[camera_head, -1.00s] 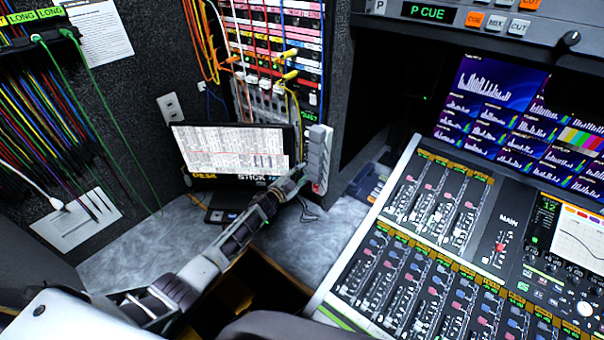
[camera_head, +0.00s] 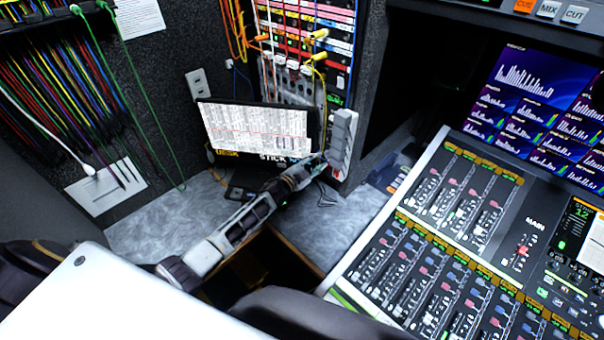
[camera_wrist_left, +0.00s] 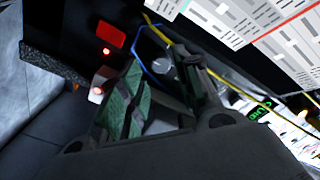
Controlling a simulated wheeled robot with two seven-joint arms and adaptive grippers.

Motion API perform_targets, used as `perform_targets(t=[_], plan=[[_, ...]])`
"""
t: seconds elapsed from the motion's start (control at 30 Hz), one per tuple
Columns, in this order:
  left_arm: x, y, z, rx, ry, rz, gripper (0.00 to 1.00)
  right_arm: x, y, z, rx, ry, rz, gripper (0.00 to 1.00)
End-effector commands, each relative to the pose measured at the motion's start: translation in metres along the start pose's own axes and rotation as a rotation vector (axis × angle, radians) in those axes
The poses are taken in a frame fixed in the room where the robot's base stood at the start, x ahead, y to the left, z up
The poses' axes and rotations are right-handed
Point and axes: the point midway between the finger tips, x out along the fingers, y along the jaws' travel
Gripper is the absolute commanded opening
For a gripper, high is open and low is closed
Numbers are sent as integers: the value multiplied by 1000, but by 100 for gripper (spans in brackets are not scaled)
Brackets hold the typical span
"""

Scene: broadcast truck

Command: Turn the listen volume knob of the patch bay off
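The patch bay (camera_head: 305,60) stands at the back, upper middle of the head view, with coloured label rows and plugged cables. My left gripper (camera_head: 316,163) is below its lower part, in front of the monitor's right edge and beside a grey block. In the left wrist view my left gripper (camera_wrist_left: 163,92) has its fingers apart. A small grey round knob (camera_wrist_left: 163,67) shows beyond and between them, with no clear contact. I cannot tell for certain that it is the listen volume knob. In the head view the knob is too small or hidden. My right gripper is not in view.
A monitor (camera_head: 257,130) stands behind my left forearm. The grey upright block (camera_head: 344,140) is close right of the gripper. Yellow and blue cables (camera_wrist_left: 150,55) hang near the fingertips. A mixing console (camera_head: 440,250) fills the right. Grey counter (camera_head: 150,225) is clear at left.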

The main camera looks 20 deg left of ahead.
Motion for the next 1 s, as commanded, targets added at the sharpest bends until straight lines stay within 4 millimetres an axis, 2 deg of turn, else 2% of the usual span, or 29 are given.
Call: perform_targets(t=[0.7, 1.0], plan=[[-64, 1, 1, -1, -2, 1, 33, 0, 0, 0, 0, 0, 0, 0], [-78, 0, 1, 0, -2, 1, 33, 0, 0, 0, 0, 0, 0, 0]])
